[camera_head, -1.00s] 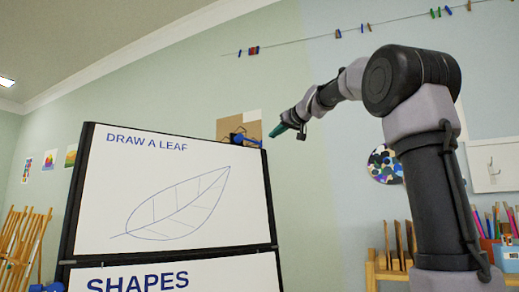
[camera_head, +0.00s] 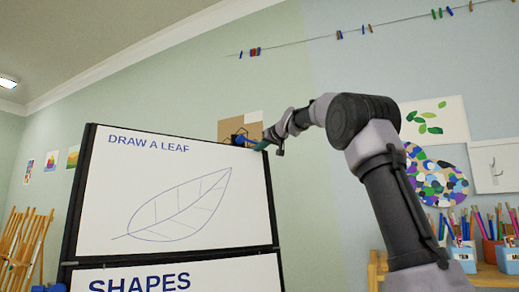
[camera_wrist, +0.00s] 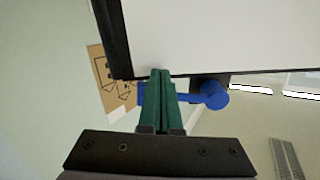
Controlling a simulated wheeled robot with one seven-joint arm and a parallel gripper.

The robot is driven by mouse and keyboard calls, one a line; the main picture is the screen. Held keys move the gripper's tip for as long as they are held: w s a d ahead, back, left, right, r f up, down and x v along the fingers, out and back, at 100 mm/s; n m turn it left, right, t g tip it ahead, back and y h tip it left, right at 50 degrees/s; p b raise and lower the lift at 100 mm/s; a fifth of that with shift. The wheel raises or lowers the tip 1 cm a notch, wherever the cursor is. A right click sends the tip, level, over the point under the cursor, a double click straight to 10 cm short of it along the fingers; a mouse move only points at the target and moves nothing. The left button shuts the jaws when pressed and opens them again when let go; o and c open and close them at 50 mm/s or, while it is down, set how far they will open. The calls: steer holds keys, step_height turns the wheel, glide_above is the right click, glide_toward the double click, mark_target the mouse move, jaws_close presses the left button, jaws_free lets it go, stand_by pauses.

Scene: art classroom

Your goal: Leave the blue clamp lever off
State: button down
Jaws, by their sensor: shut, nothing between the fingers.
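The blue clamp lever (camera_head: 238,139) is at the top right corner of the framed "DRAW A LEAF" board (camera_head: 165,190). In the wrist view the lever (camera_wrist: 212,95) runs sideways below the board's dark edge, with a round knob at its right end. My gripper (camera_head: 262,146) is at that corner, just right of the lever. In the wrist view my gripper (camera_wrist: 160,72) has its green fingers pressed together with nothing between them. They cross in front of the lever and hide its middle part. I cannot tell whether they touch it.
A brown sheet with a drawing (camera_head: 254,129) hangs on the wall behind the corner. A second board headed "SHAPES" (camera_head: 190,277) is below. Shelves with pencil cups (camera_head: 463,257) stand at right. A line with pegs (camera_head: 340,35) crosses above.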

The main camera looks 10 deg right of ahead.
steer(key=shift+w+d+r, duration=0.15)
steer(key=shift+r, duration=0.35)
steer(key=shift+w+d+r, duration=0.1)
steer(key=shift+w+r, duration=0.05)
steer(key=shift+r, duration=0.3)
steer(key=v, duration=0.9)
stand_by(0.4)
stand_by(0.4)
steer(key=s+d+f+m+g+h, duration=0.2)
steer(key=s+f+m+g, duration=0.1)
steer(key=s+f, duration=1.6)
steer(key=s+d+f+m+g+h, duration=0.2)
steer(key=s+f+m+g, duration=0.2)
steer(key=s+f, duration=1.5)
step_height(320, 180, down, 2)
steer(key=shift+f, duration=0.2)
